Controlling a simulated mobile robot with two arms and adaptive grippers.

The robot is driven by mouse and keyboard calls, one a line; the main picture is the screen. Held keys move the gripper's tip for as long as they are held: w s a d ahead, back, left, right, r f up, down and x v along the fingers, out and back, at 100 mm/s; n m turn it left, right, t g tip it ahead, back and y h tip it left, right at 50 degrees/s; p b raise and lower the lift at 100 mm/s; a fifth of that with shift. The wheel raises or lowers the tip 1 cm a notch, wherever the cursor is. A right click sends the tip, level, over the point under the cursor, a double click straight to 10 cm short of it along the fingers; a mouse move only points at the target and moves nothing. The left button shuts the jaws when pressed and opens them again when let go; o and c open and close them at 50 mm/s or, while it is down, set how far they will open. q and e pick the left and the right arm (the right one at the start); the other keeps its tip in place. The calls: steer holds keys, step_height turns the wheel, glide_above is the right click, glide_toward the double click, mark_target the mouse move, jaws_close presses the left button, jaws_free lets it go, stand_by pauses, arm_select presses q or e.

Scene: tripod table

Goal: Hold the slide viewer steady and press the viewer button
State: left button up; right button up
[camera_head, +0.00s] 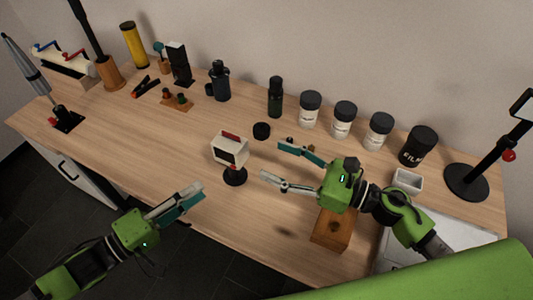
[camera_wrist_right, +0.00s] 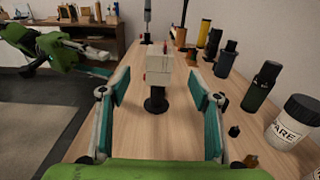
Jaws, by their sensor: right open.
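The slide viewer (camera_head: 230,149) is a small white box with a dark front screen and a red button (camera_head: 231,135) on top. It stands upright on a black round foot near the middle of the table. It also shows in the right wrist view (camera_wrist_right: 158,62), straight ahead between the fingers. My right gripper (camera_head: 273,160) is open and empty, to the right of the viewer, its fingertips pointing at it and apart from it. My left gripper (camera_head: 190,200) hangs by the table's front edge, left of and nearer than the viewer, not touching it; its finger gap is unclear.
A small black cap (camera_head: 261,130) stands behind the viewer. A dark bottle (camera_head: 275,97) and several lidded jars (camera_head: 343,118) line the back. A wooden box (camera_head: 333,228) lies under my right arm. A lamp stand (camera_head: 466,182) is at right.

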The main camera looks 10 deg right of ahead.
mark_target(216, 137)
steer(key=x, duration=1.3)
steer(key=shift+w+a, duration=0.2)
steer(key=c, duration=1.3)
arm_select(q)
jaws_close()
